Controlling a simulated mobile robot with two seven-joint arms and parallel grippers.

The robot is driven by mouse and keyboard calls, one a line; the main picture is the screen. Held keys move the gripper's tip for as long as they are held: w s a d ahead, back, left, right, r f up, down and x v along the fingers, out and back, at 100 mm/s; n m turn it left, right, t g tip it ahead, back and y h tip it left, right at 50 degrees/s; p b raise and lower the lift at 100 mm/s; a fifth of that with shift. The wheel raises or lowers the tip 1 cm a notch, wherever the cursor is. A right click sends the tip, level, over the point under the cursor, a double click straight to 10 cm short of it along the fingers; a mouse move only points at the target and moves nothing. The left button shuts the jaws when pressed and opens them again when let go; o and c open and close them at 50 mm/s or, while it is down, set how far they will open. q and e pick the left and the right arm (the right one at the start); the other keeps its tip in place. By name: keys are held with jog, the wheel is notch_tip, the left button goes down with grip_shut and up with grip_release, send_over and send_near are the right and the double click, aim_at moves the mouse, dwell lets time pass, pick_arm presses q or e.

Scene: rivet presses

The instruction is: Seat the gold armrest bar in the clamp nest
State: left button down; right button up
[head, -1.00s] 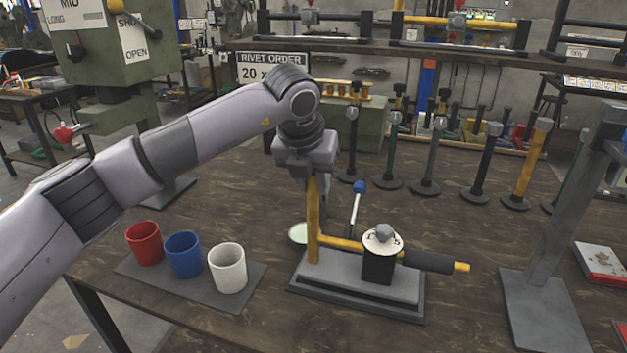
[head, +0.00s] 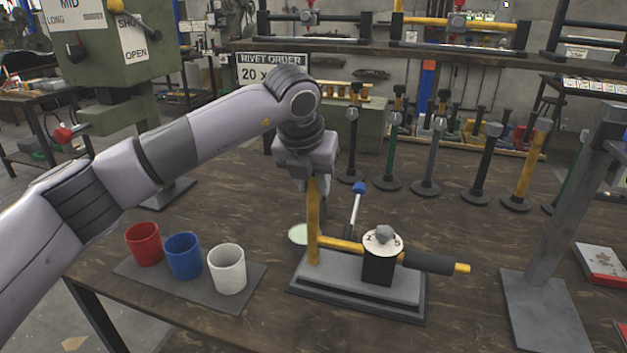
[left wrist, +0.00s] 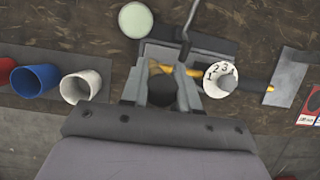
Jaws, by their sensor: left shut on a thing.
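The gold armrest bar (head: 313,232) stands upright over the left end of the grey clamp base (head: 340,283). Its gold horizontal part runs right to the black clamp block (head: 378,268); a dark grip and gold tip (head: 462,268) show beyond the block. My left gripper (head: 313,182) is shut on the top of the upright part from above. The left wrist view shows the gripper fingers (left wrist: 166,92) over the base, with gold (left wrist: 190,72) beyond them. Whether the bar is fully down in the nest is hidden. My right gripper is not in view.
A numbered white dial (head: 383,240) tops the block, and a blue-knobbed lever (head: 358,190) rises behind. Red (head: 144,243), blue (head: 184,254) and white (head: 227,268) cups stand on a mat at left. A grey stand (head: 545,290) is at right; several posts stand behind.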

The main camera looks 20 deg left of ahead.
pick_arm(q)
jog(key=shift+f+b, duration=0.8)
jog(key=shift+f, duration=0.2)
jog(key=c, duration=0.8)
grip_release()
jog(key=v, duration=0.7)
jog(key=shift+s+r+b, duration=0.1)
jog(key=shift+r+b, duration=0.05)
jog(key=shift+b, duration=0.2)
